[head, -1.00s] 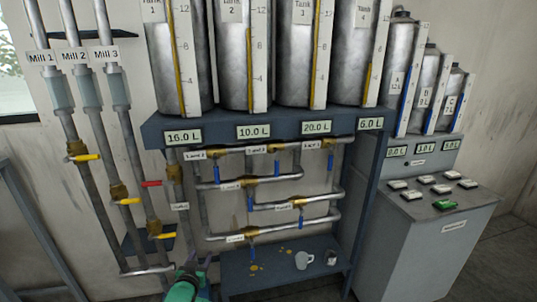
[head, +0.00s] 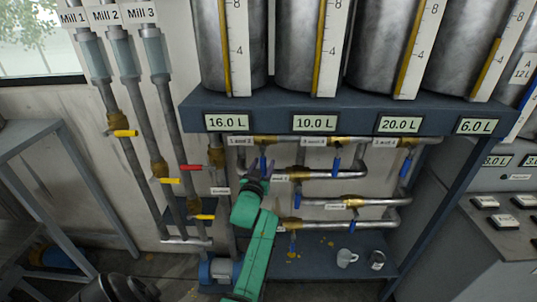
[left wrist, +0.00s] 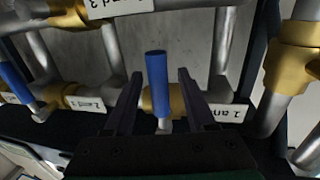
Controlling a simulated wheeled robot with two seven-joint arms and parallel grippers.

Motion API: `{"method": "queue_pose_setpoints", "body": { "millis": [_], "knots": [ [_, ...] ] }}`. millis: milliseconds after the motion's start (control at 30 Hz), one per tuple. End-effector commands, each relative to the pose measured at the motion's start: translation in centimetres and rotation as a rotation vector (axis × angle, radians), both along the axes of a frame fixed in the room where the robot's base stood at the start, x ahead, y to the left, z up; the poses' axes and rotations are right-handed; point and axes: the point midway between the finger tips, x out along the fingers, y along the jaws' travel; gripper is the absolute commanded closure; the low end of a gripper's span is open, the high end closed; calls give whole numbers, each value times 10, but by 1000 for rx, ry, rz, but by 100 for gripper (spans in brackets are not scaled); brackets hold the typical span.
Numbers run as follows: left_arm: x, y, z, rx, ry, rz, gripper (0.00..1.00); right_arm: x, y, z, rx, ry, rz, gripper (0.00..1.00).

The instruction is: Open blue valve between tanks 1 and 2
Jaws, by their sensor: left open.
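The blue valve handle (head: 263,164) hangs from a brass valve under the tanks, beside a label (head: 238,141) that seems to read "1 and 2". In the left wrist view the blue handle (left wrist: 156,85) points along the view between my two dark fingers, with a gap on each side. A label starting "1 an" (left wrist: 228,114) sits right of it, partly hidden by a finger. My left gripper (head: 257,171), on its green arm, is open at the handle. Whether a finger touches it I cannot tell. My right gripper is not in view.
Other blue handles hang close by on the pipes, one (head: 337,166) to the right. A red handle (head: 191,167) and yellow handles are on the left pipes. A control panel is at the far right.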

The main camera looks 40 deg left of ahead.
Motion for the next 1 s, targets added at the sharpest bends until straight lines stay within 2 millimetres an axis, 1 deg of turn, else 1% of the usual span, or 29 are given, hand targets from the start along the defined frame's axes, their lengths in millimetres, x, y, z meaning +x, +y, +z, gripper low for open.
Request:
{"method": "queue_pose_setpoints", "body": {
  "millis": [167,267,367,400,433,733,1000],
  "knots": [
    [-1,0,0,0,1,1,44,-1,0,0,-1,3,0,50],
    [-1,0,0,0,1,1,44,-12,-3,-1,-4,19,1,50],
    [-1,0,0,0,1,1,79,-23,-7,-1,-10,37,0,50],
    [-1,0,0,0,1,1,94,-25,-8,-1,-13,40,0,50],
    [-1,0,0,0,0,0,100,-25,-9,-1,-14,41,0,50],
    [0,0,0,0,1,1,100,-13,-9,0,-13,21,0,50],
    [0,0,-1,-1,2,1,100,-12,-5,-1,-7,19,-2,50]
  ]
}}
